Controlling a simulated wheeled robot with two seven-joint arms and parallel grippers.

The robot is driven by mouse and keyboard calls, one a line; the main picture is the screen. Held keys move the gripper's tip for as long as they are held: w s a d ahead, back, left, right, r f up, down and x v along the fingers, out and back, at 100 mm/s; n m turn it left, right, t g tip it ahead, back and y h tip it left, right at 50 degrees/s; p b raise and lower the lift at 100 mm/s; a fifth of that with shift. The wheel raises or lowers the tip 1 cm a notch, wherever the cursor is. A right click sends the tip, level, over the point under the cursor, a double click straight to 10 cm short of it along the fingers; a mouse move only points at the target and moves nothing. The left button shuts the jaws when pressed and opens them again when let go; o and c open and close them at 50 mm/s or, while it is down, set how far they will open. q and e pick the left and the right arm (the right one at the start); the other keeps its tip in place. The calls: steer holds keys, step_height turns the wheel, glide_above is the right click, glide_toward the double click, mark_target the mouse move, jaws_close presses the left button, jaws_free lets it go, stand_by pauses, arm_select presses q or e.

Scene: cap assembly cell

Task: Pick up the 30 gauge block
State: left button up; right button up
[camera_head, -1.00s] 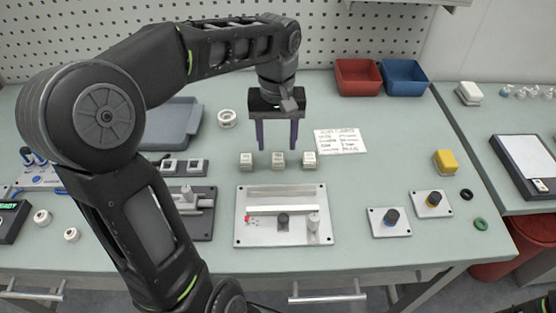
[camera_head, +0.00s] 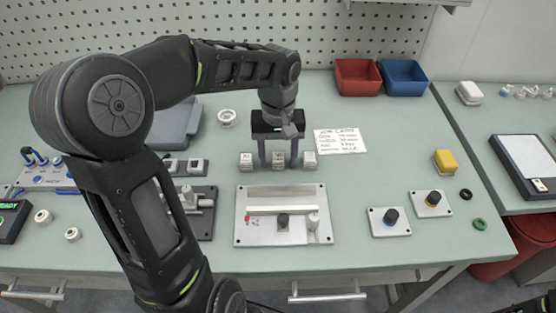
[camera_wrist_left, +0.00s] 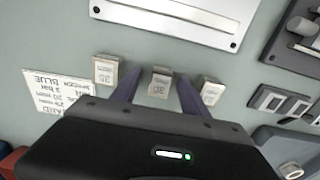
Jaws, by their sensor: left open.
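Three small pale gauge blocks stand in a row on the bench. The middle block (camera_head: 279,161) appears to be the 30 one; its marking also faces the left wrist view (camera_wrist_left: 160,82), though it is small. My left gripper (camera_head: 279,164) points down with its two purple fingers open, one on each side of the middle block. In the left wrist view the fingers (camera_wrist_left: 157,90) flank that block with gaps. The left block (camera_head: 246,161) and right block (camera_head: 309,160) stand just outside the fingers. My right gripper does not show.
A metal fixture plate (camera_head: 240,225) lies in front of the blocks. A printed card (camera_head: 340,141) lies to the right of them. Red (camera_head: 358,77) and blue (camera_head: 404,78) bins stand at the back. A grey tray (camera_head: 180,130) lies to the left.

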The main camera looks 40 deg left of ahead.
arm_select(q)
steer(key=shift+c, duration=0.4)
jaws_close()
stand_by(0.4)
